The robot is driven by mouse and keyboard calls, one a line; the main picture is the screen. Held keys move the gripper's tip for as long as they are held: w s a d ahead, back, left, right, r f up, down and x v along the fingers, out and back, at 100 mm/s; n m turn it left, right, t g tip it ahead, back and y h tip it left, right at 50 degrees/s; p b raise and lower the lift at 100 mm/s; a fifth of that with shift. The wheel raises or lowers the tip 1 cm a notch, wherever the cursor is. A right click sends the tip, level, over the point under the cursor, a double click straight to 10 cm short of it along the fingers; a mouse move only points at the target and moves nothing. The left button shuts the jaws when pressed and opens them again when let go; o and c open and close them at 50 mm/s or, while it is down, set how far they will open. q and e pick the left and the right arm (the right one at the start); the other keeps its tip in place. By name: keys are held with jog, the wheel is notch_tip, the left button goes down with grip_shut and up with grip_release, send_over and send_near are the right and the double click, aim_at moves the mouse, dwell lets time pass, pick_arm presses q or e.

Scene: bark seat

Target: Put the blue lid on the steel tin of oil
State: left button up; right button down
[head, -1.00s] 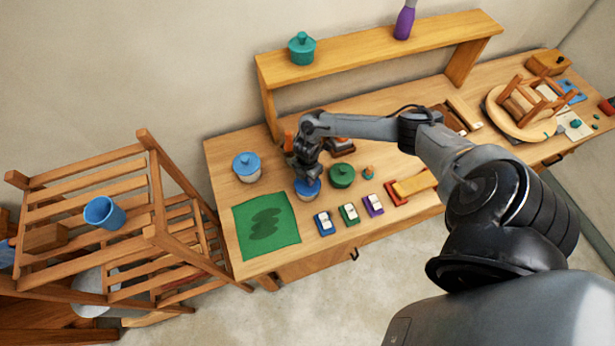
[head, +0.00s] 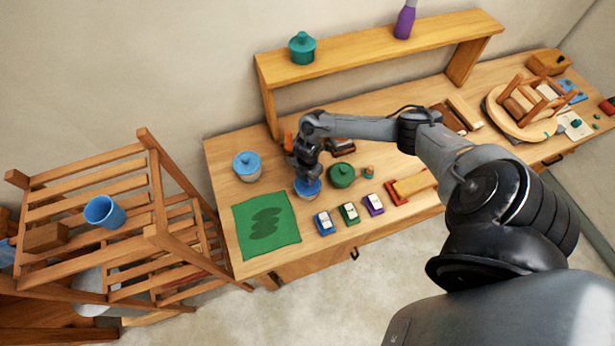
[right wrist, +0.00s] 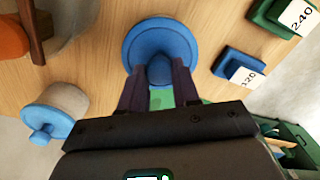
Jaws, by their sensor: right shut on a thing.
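A blue lid (head: 308,187) with a round knob is under my right gripper (head: 306,177) in the head view, with a greyish tin (head: 308,197) just showing below its rim. In the right wrist view my right gripper (right wrist: 159,78) is shut on the knob of the blue lid (right wrist: 158,38). The lid hides the tin there, so I cannot tell whether it is fully seated. A second blue-lidded pale pot (head: 247,168) stands to the left; it also shows in the right wrist view (right wrist: 62,103). My left gripper is not in view.
A green-lidded pot (head: 342,174) stands close right of the held lid. A green mat (head: 266,224) and small blocks (head: 324,223) lie toward the front edge. A raised shelf (head: 350,51) stands behind. A wooden rack with a blue cup (head: 104,212) is at left.

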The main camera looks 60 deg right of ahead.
jog(key=shift+f, duration=0.4)
jog(key=c, duration=0.8)
grip_release()
jog(key=shift+o, duration=0.3)
jog(key=shift+o, duration=0.4)
jog(key=o, duration=0.7)
jog(key=shift+c, duration=0.2)
jog(key=shift+r, duration=0.15)
